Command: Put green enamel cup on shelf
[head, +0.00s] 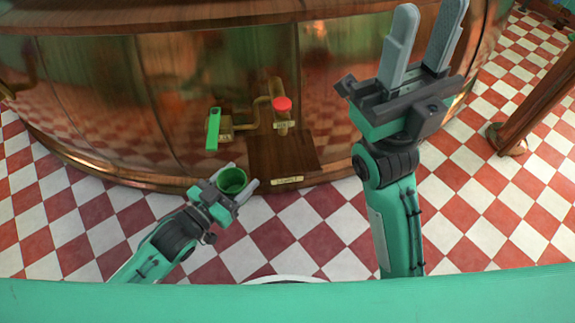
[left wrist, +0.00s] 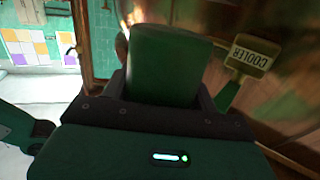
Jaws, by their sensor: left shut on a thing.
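The green enamel cup (head: 232,182) is held upright, with its open top facing up, between the fingers of my left gripper (head: 240,176). They are in front of the copper vessel, to the left of a small wooden shelf (head: 300,152) with a brass label on its front edge. The cup is apart from the shelf in the picture. In the left wrist view the cup (left wrist: 168,65) fills the middle between the fingers. My right gripper (head: 428,22) is raised at the upper right, its fingers apart and empty.
The copper vessel (head: 190,85) fills the back. Above the shelf are a brass tap with a red knob (head: 281,104) and a green lever (head: 212,130). The left wrist view shows a "COOLER" tag (left wrist: 251,55). A wooden post (head: 535,105) stands right. Checkered floor is clear.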

